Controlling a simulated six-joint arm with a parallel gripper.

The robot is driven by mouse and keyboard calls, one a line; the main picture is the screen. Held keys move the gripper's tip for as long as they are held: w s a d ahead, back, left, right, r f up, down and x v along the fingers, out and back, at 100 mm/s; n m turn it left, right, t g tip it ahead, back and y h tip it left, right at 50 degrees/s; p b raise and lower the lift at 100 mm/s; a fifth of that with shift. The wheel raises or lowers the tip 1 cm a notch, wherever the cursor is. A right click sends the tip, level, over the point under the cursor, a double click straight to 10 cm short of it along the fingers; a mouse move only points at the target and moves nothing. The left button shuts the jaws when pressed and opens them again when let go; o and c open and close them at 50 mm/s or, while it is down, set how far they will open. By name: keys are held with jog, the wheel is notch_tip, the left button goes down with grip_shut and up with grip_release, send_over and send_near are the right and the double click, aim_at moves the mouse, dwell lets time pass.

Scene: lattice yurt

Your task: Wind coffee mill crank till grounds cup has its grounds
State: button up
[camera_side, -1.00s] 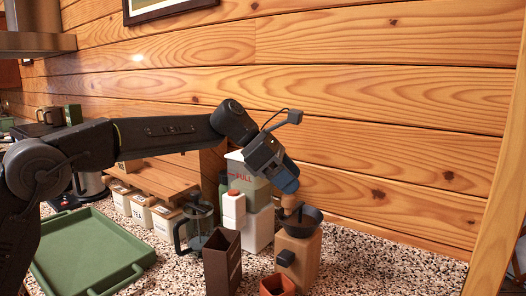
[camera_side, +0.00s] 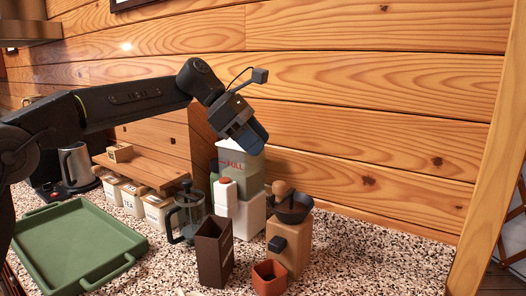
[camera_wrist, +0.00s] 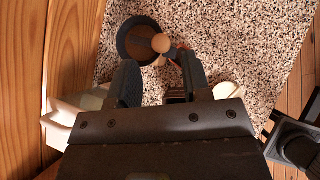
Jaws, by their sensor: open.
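The coffee mill (camera_side: 291,252) is a tan wooden block with a dark knob on its front and a dark hopper bowl (camera_side: 297,211) on top. The crank's round wooden knob (camera_side: 282,188) stands at the bowl's left rim; in the wrist view the knob (camera_wrist: 161,43) lies over the bowl's right side. The grounds cup (camera_side: 270,279), small, square and terracotta, stands in front of the mill; I cannot tell what is in it. My gripper (camera_side: 256,139) is open and empty, above and left of the mill. In the wrist view its fingers (camera_wrist: 157,74) are spread, short of the knob.
A dark brown box (camera_side: 214,255), a white bottle (camera_side: 226,199), a glass press (camera_side: 187,215) and a pale canister (camera_side: 240,170) crowd the mill's left. A green tray (camera_side: 75,250) lies further left. Speckled counter right of the mill is clear.

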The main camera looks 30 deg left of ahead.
aim_at(285, 190)
jog(key=d+f+m+y, duration=0.1)
jog(key=d+m+y, duration=0.1)
jog(key=d+m, duration=0.1)
jog(key=s+d+f+m+y, duration=0.1)
jog(key=d+m+y, duration=0.1)
jog(key=m, duration=0.3)
jog(key=d+f+m+g+y, duration=0.1)
jog(key=d+m, duration=0.3)
jog(key=m, duration=0.1)
jog(key=shift+s+f+y, duration=0.2)
jog(key=shift+f+y, duration=0.05)
jog(key=shift+y, duration=0.15)
jog(key=c, duration=0.6)
jog(key=d+m+y, duration=0.1)
jog(key=m, duration=0.2)
jog(key=s+d+m+t+y, duration=0.1)
jog(key=d+m+y, duration=0.1)
jog(key=m, duration=0.1)
jog(key=shift+d, duration=0.25)
grip_shut()
jog(key=w+a+f+m+t+y, duration=0.2)
jog(key=w+a+f+m+y, duration=0.1)
jog(key=a+f+m, duration=0.1)
notch_tip(285, 190, down, 2)
jog(key=shift+w+a+f+m+y, duration=0.1)
jog(key=shift+w+a+m+y, duration=0.15)
jog(key=shift+a+m, duration=0.2)
jog(key=shift+s+a+m, duration=0.25)
jog(key=shift+a+m, duration=0.15)
jog(key=shift+m, duration=0.15)
